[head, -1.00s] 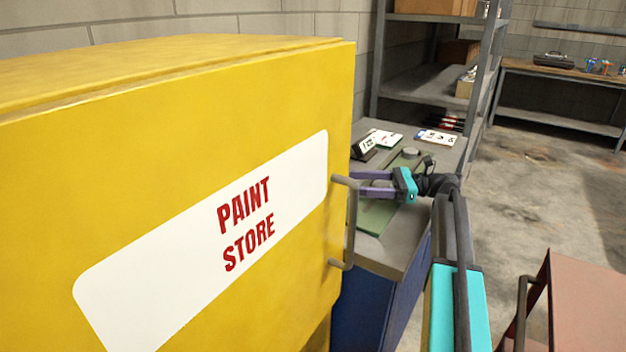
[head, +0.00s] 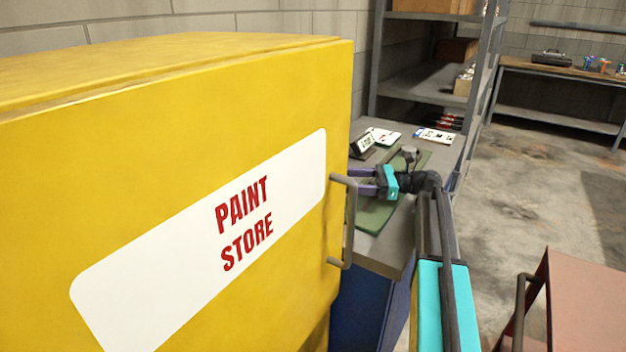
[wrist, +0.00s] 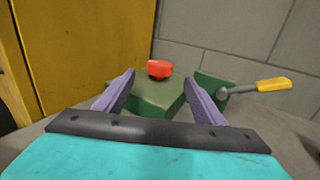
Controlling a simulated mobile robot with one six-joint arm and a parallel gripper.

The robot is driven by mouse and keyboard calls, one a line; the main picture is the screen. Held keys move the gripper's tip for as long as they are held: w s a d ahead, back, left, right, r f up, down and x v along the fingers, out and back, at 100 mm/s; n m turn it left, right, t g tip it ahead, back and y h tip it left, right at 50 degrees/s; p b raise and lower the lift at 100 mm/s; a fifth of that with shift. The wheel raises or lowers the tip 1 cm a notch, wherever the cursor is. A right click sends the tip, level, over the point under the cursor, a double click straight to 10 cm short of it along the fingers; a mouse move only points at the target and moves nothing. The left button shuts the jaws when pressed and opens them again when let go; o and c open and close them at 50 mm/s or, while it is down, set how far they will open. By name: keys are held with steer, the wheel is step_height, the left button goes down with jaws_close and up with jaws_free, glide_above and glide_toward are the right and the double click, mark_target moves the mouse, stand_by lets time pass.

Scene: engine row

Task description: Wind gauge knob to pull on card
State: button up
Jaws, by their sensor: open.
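In the wrist view a red knob-like cap (wrist: 160,69) sits on a green block (wrist: 160,95), beyond and between the spread purple fingers. My gripper (wrist: 158,90) is open and empty, and apart from the red cap. In the head view my gripper (head: 362,182) is over the grey bench, its fingers partly behind the yellow cabinet's handle. The red cap is hidden there. A small display unit (head: 363,145) stands on the bench with digits too small to read surely. A white and green card (head: 384,136) and another printed card (head: 435,135) are behind it. Their text is unreadable.
The yellow paint store cabinet (head: 60,200) and its handle (head: 350,222) stand close left of my gripper. A grey rounded part (head: 410,153) is on the bench. In the wrist view a yellow-handled tool (wrist: 272,85) is at right. A red cabinet (head: 585,300) stands at lower right.

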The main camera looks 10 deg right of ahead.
steer(key=x, duration=0.9)
steer(key=shift+a, duration=0.1)
steer(key=c, duration=1.1)
